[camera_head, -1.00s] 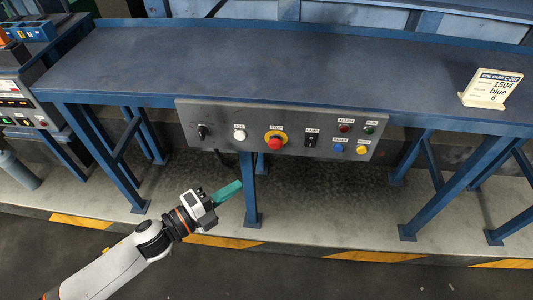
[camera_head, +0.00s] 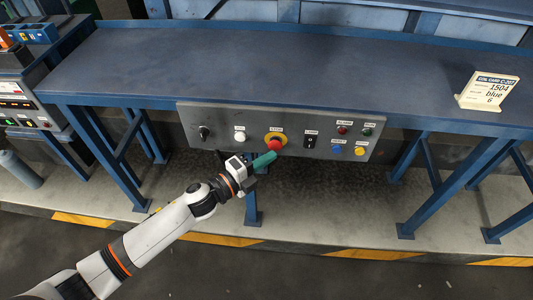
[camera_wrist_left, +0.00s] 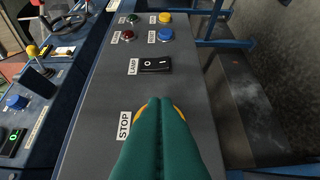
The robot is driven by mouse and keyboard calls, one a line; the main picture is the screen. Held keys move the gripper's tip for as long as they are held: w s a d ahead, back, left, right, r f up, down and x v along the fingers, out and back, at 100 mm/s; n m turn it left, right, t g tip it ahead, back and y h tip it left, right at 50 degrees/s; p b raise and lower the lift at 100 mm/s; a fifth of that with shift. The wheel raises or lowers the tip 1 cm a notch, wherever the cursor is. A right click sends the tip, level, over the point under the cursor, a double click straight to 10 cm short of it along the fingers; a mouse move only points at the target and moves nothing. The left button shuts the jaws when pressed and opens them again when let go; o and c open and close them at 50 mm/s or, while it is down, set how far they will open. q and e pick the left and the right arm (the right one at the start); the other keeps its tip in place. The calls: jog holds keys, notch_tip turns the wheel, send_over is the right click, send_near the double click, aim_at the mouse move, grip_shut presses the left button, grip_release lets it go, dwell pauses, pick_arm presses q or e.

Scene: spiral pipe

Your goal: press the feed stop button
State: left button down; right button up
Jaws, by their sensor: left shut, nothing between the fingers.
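The red stop button (camera_head: 275,144) sits on a yellow ring in the middle of the grey control panel (camera_head: 222,142), below the table's front edge. My left gripper (camera_head: 271,156), with teal fingers, is shut and empty. Its tips are just below the red button in the head view; I cannot tell whether they touch it. In the left wrist view the shut fingers (camera_wrist_left: 160,104) hide the red button. Only bits of its yellow ring (camera_wrist_left: 178,111) show beside them, next to the STOP label (camera_wrist_left: 125,125). My right gripper is not in view.
The panel also has a black lamp switch (camera_head: 310,141), a white button (camera_head: 239,135), a dark knob (camera_head: 204,132), and blue (camera_head: 337,149) and yellow (camera_head: 360,151) buttons. A sign card (camera_head: 488,91) stands on the blue table (camera_head: 250,65). The tabletop is otherwise mostly clear.

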pick_arm(q)
jog(key=shift+w, duration=0.55)
